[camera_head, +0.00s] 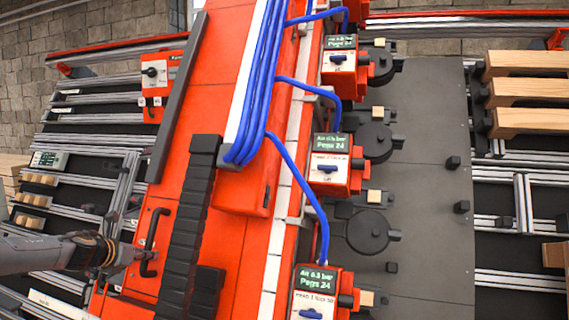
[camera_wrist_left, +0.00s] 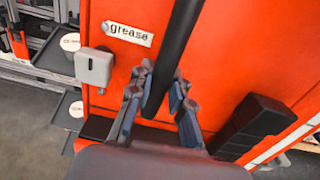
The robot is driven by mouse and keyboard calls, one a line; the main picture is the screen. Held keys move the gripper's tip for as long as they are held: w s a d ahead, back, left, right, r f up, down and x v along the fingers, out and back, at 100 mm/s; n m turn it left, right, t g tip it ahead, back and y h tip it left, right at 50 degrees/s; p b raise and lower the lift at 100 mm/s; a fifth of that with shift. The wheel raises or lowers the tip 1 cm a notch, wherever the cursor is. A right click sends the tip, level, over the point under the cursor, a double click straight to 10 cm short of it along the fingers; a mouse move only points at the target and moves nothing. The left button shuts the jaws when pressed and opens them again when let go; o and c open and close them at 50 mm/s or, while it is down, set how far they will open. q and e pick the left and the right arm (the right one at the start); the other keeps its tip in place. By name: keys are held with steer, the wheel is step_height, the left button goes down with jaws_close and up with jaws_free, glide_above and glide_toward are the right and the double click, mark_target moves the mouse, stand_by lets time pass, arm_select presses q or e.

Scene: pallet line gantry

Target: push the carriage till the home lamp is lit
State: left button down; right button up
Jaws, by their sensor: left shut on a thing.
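The large orange carriage (camera_head: 236,240) runs through the middle of the head view, with a black handle (camera_head: 152,243) on its left side. My left gripper (camera_head: 128,254) reaches in from the left at this handle. In the left wrist view the handle (camera_wrist_left: 178,45) is a dark bar running between the two fingers of my left gripper (camera_wrist_left: 160,98), which is shut on it. A "grease" label (camera_wrist_left: 128,33) sits on the orange face beside it. I cannot make out a home lamp in either view. My right gripper is not in view.
Blue hoses (camera_head: 262,85) lead to several orange nailer units with green displays (camera_head: 329,143). A dark plate (camera_head: 430,180) lies to their right. Wooden boards (camera_head: 525,92) are at the upper right. Metal rails (camera_head: 90,143) and an orange switch panel (camera_head: 160,75) are at the left.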

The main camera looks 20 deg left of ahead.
arm_select(q)
steer(key=shift+d+f+h, duration=0.15)
steer(key=shift+d, duration=0.35)
steer(key=shift+d+f+h, duration=0.15)
steer(key=shift+d, duration=0.35)
steer(key=shift+w+d, duration=0.1)
steer(key=shift+d, duration=0.35)
steer(key=shift+d+r, duration=0.2)
steer(key=shift+a+r, duration=0.15)
steer(key=shift+a, duration=0.1)
